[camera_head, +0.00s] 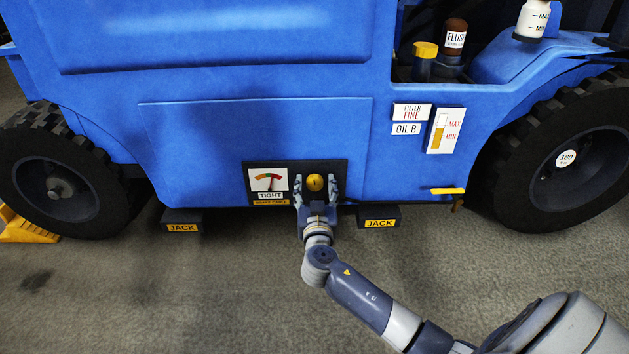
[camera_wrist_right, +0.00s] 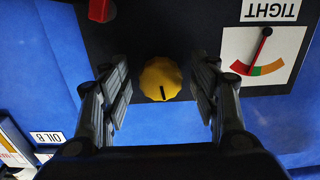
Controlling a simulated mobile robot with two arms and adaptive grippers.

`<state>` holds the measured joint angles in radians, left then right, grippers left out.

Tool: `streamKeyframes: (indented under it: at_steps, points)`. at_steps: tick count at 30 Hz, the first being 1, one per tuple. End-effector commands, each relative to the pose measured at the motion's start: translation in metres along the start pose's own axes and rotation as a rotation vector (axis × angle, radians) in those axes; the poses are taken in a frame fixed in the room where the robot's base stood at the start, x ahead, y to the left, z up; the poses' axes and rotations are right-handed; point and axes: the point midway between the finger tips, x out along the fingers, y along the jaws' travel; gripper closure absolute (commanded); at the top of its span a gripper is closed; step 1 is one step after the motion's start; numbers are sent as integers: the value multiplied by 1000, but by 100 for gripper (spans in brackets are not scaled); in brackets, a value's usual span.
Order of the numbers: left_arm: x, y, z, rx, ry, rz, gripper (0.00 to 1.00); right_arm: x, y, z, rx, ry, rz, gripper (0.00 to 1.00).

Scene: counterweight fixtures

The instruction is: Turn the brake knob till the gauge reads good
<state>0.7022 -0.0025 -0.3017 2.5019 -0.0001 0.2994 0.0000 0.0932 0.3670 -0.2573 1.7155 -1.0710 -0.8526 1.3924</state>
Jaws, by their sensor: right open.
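The yellow brake knob (camera_head: 315,182) sits on a dark panel (camera_head: 340,167) low on the blue vehicle's side. My right gripper (camera_head: 316,188) is open, with one finger on each side of the knob. In the right wrist view the knob (camera_wrist_right: 161,79) is between the spread fingers, with a gap on both sides; a dark mark shows on its edge. The gauge (camera_head: 268,180) is left of the knob, above a label reading TIGHT. In the right wrist view the gauge (camera_wrist_right: 265,55) appears upside down, its needle near the red and green border. My left gripper is not in view.
Two JACK blocks (camera_head: 182,226) (camera_head: 379,223) stick out below the body. A yellow handle (camera_head: 447,190) projects at the right, near a tyre (camera_head: 567,160). Bottles stand in the bay above. The floor in front is clear.

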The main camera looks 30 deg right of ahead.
Motion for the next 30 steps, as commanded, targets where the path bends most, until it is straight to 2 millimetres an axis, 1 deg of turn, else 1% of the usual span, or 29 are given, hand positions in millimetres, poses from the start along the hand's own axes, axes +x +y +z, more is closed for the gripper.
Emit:
streamKeyframes:
  at_steps: [7, 8, 9, 11, 12, 13, 23, 30]
  points:
    - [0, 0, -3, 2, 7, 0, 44, 0, 0, 0, 0, 0, 0, 44]
    - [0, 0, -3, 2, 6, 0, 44, 0, 0, 0, 0, 0, -1, 51]
    - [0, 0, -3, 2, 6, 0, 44, 0, 0, 0, 0, 0, -1, 60]
    - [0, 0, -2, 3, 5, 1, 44, 0, 0, 0, 0, 0, -1, 73]
    - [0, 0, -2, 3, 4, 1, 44, 0, 0, 0, 0, 0, -1, 82]
    - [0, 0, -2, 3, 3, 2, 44, 0, 0, 0, 0, 0, -1, 88]
    - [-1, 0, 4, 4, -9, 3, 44, 0, 0, 0, -26, -1, 0, 88]
    - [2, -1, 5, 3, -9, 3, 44, 0, 0, 0, -147, -1, 1, 88]
